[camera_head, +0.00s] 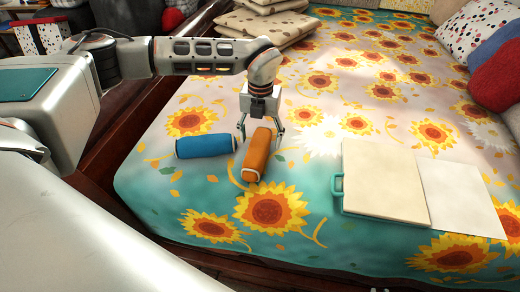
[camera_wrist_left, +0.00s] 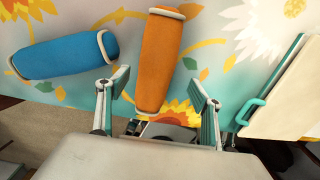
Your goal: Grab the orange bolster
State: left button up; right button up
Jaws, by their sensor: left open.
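The orange bolster (camera_head: 257,155) lies on the sunflower bedspread, its long side running roughly away from me. It also shows in the left wrist view (camera_wrist_left: 160,58), upright in the picture and between the lines of the two fingers. My left gripper (camera_head: 260,132) is open and points down just above and behind the bolster in the head view. In the wrist view its fingertips (camera_wrist_left: 158,75) stand on either side of the bolster, with gaps on both sides. I cannot tell the exact height between them.
A blue bolster (camera_head: 205,146) lies close to the left of the orange one. A teal-edged case or book (camera_head: 385,182) and a white sheet (camera_head: 460,195) lie to the right. The wooden bed rail (camera_head: 125,140) runs along the left.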

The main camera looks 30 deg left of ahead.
aim_at(258, 145)
pick_arm(q)
jog(key=f, duration=0.6)
jog(key=shift+s+a, duration=0.15)
jog(key=shift+a, duration=0.2)
jog(key=shift+r, duration=0.1)
jog(key=c, duration=1.4)
jog(key=shift+r, duration=0.15)
